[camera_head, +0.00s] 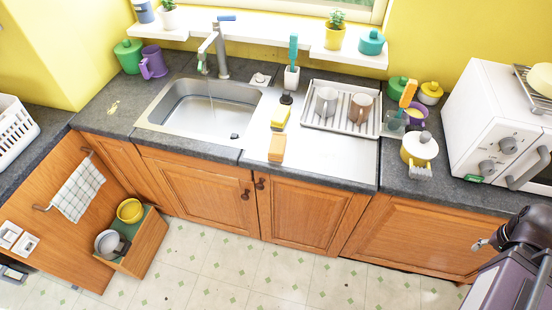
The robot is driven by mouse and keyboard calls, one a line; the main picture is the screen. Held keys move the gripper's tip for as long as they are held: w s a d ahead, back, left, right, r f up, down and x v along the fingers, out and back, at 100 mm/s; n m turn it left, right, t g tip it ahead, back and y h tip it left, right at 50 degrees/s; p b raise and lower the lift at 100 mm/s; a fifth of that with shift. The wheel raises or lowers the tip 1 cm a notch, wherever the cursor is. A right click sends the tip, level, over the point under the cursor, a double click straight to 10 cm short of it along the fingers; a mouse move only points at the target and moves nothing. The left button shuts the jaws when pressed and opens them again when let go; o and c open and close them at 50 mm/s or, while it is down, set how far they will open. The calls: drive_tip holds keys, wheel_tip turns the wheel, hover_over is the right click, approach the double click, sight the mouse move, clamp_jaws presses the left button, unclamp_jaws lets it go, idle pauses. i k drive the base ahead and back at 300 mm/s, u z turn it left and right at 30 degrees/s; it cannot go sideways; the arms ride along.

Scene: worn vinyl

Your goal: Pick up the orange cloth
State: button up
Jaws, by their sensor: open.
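The orange cloth (277,147) looks like a small folded block. It lies on the steel drainboard near the counter's front edge, to the right of the sink basin. A yellow sponge-like item (280,117) lies just behind it, apart from it. My gripper (482,244) shows small at the lower right, at the end of my dark arm. It is open, in front of the right-hand cabinets and far from the cloth. Its fingers are too small to see in detail.
The sink (205,108) with its tap (218,50) is left of the cloth. A dish rack (341,107) with two mugs stands behind right.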

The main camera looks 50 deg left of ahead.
sight(277, 147)
drive_tip(key=k, duration=1.55)
drive_tip(key=u, duration=1.75)
drive_tip(key=i, duration=1)
drive_tip(key=z, duration=0.2)
